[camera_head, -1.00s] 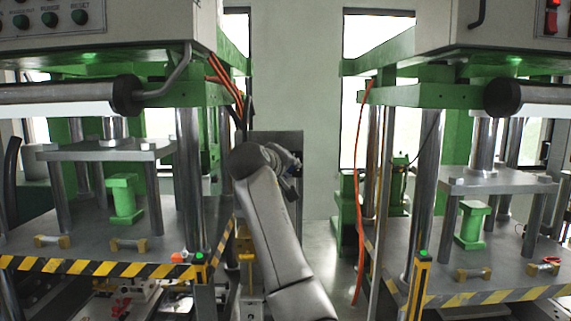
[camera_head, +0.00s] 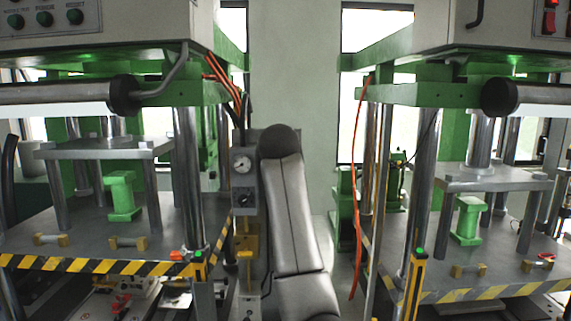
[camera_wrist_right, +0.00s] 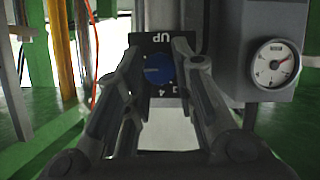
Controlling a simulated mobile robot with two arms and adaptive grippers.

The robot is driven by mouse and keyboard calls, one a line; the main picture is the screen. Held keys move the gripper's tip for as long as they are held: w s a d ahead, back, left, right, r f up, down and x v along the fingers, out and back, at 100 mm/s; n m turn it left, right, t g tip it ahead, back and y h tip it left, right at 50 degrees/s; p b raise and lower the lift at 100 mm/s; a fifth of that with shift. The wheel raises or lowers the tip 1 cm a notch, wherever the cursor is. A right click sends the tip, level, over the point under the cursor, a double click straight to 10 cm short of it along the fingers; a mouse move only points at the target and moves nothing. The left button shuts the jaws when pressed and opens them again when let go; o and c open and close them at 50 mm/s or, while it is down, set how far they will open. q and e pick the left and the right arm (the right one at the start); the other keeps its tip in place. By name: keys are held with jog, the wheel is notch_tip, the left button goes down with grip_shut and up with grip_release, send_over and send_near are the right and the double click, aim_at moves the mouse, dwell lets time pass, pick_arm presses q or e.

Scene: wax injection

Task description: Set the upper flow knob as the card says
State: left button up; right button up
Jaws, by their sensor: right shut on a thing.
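In the right wrist view, a round blue knob (camera_wrist_right: 160,69) sits on a dark plate (camera_wrist_right: 148,39) whose letters "UP" appear upside down. A white "4" shows at the plate's lower edge; other marks are partly hidden. My right gripper (camera_wrist_right: 158,52) is shut on the blue knob, with a finger on each side of it. In the head view, my arm hides the knob and the gripper. My left gripper is in neither view. I see no readable card.
A grey box with a round gauge (camera_wrist_right: 272,65) stands beside the knob; the gauge also shows in the head view (camera_head: 242,163). Green presses (camera_head: 122,196) (camera_head: 468,220) with striped edges flank the aisle. An orange hose (camera_head: 357,200) hangs at right.

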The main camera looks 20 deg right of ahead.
dwell(0.5)
jog(key=o, duration=1)
jog(key=shift+o, duration=0.2)
jog(key=v, duration=1.2)
jog(key=shift+w, duration=0.1)
